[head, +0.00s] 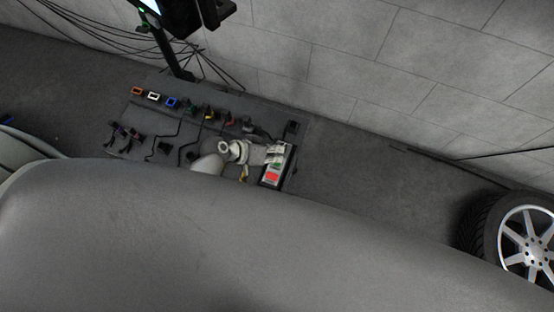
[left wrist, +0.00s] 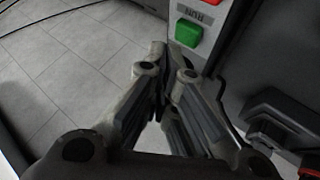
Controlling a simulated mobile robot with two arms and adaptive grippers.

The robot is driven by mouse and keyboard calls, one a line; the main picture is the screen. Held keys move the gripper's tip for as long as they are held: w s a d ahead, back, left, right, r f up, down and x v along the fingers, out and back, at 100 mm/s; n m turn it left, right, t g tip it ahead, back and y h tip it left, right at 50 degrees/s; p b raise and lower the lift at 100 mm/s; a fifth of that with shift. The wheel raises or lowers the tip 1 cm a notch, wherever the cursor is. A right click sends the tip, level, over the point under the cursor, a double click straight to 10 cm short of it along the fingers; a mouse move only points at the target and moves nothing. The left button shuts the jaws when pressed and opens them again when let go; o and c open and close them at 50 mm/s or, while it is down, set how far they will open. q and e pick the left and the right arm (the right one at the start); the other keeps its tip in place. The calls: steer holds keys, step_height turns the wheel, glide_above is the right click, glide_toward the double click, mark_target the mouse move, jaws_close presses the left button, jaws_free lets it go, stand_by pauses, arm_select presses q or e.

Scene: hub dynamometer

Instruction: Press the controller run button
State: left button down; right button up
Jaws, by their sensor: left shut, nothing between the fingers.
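The controller (head: 267,183) is a small box with a pale face at the right end of a dark bench. Its green button (left wrist: 188,33) sits beside an upside-down "RUN" label (left wrist: 187,15) in the left wrist view, with a red button (left wrist: 190,3) beyond the label. My left gripper (head: 275,153) is over the controller's far end in the head view, fingers shut and empty. In the left wrist view its fingertips (left wrist: 171,53) are just short of the green button and slightly left of it. I cannot tell whether they touch it. My right gripper is not in view.
The dark bench (head: 140,111) holds orange, white and blue connectors (head: 154,97) and several cabled plugs left of the gripper. A screen on a pole (head: 173,50) stands behind. A spoked wheel (head: 524,240) is at far right. A large smooth grey surface fills the foreground.

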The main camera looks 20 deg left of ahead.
arm_select(q)
steer(key=shift+r, duration=0.1)
step_height(320, 180, up, 5)
steer(key=p, duration=0.5)
stand_by(0.7)
